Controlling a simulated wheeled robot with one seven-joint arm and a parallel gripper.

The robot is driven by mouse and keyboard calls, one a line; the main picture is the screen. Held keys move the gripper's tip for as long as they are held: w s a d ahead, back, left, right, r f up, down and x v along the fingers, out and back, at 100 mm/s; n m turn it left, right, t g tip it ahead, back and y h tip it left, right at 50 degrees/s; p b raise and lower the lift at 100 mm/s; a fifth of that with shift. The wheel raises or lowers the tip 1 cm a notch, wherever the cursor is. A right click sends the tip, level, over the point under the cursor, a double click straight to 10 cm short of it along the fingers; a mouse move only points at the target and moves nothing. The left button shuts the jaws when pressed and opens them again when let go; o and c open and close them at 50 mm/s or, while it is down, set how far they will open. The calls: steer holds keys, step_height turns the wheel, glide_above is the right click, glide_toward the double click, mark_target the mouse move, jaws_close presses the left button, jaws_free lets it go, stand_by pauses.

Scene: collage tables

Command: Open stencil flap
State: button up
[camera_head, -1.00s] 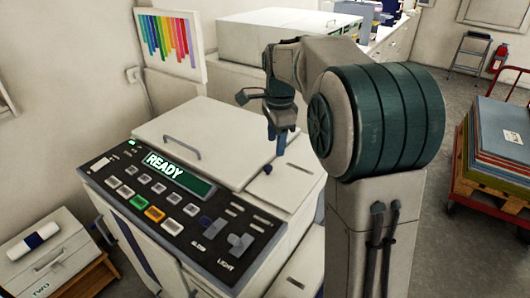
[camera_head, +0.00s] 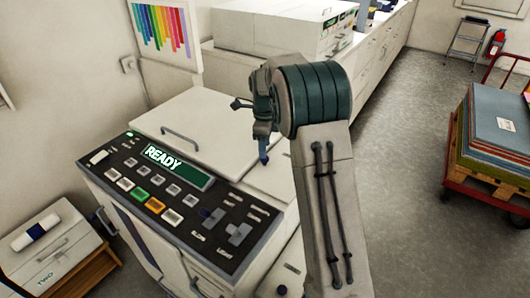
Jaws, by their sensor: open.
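The white printing machine has a black control panel (camera_head: 170,190) with a lit READY display (camera_head: 177,166). On its top, a large white lid (camera_head: 205,118) with a grey handle (camera_head: 180,139) lies shut. To the right of that lid is a smaller white panel (camera_head: 266,184), which looks like the stencil flap and lies flat. My gripper (camera_head: 264,158) points down over this panel's far part, with its blue fingertips close to the surface. It is open, though the gap between the fingers is hard to see. I cannot tell whether it touches the panel. The panel's blue knob is hidden.
A second white machine (camera_head: 270,32) stands behind on a long counter. A colour chart (camera_head: 165,40) hangs at the back left. A small drawer cabinet (camera_head: 50,240) stands at the left. A red cart with stacked boards (camera_head: 490,145) stands at right; the floor between is free.

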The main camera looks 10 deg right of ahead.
steer(key=shift+f, duration=2.05)
jaws_close()
steer(key=shift+r, duration=0.15)
